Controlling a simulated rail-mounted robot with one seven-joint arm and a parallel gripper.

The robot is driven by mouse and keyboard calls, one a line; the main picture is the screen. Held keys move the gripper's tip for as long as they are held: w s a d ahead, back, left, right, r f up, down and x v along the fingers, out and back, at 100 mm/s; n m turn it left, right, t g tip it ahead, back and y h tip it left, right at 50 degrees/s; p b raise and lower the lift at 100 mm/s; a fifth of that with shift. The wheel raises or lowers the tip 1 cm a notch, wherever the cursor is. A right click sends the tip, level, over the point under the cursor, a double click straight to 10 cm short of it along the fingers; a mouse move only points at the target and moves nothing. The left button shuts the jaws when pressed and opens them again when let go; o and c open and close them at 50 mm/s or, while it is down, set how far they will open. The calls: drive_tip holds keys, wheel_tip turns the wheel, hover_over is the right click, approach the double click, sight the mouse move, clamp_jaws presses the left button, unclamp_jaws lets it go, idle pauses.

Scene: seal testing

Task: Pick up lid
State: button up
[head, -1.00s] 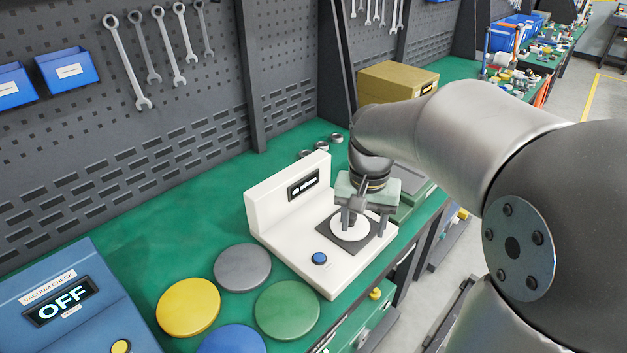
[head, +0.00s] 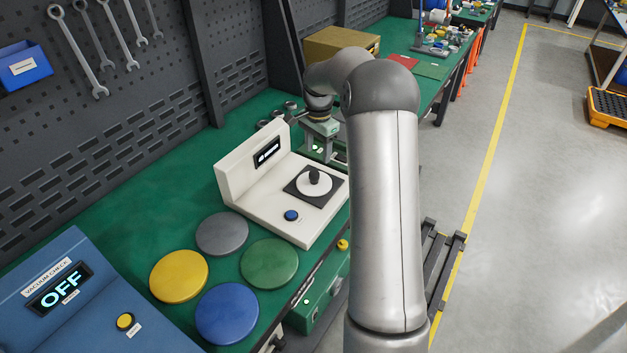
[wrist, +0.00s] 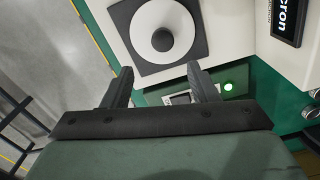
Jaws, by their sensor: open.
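The lid, a white disc with a dark round knob (head: 314,184), lies on a black square plate on the white machine (head: 253,207). The lid also shows at the top of the wrist view (wrist: 146,18). My gripper (head: 325,157) is beyond the lid in the head view, past the machine's far side. In the wrist view its two fingers (wrist: 160,72) are apart with nothing between them, and the lid lies beyond their tips. The arm and green gripper body partly hide the fingers in the head view.
Grey (head: 222,233), yellow (head: 178,276), green (head: 269,264) and blue (head: 227,314) discs lie in front of the machine. The blue vacuum check box (head: 45,300) reads OFF. A yellow-brown box (head: 341,45) stands behind. A green device with a lit green light (wrist: 228,87) sits near my fingers.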

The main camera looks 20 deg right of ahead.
hover_over(314, 173)
drive_tip(key=d, duration=0.1)
wheel_tip(314, 173, down, 4)
drive_tip(key=shift+s+f+p, duration=0.1)
drive_tip(key=shift+p, duration=0.2)
drive_tip(key=shift+a+f+p, duration=0.25)
drive_tip(key=shift+f+p, duration=0.25)
drive_tip(key=shift+f, duration=0.85)
drive_tip(key=shift+a+f+p, duration=0.25)
drive_tip(key=shift+f+p, duration=0.2)
drive_tip(key=shift+f, duration=0.85)
drive_tip(key=shift+r, duration=0.1)
clamp_jaws()
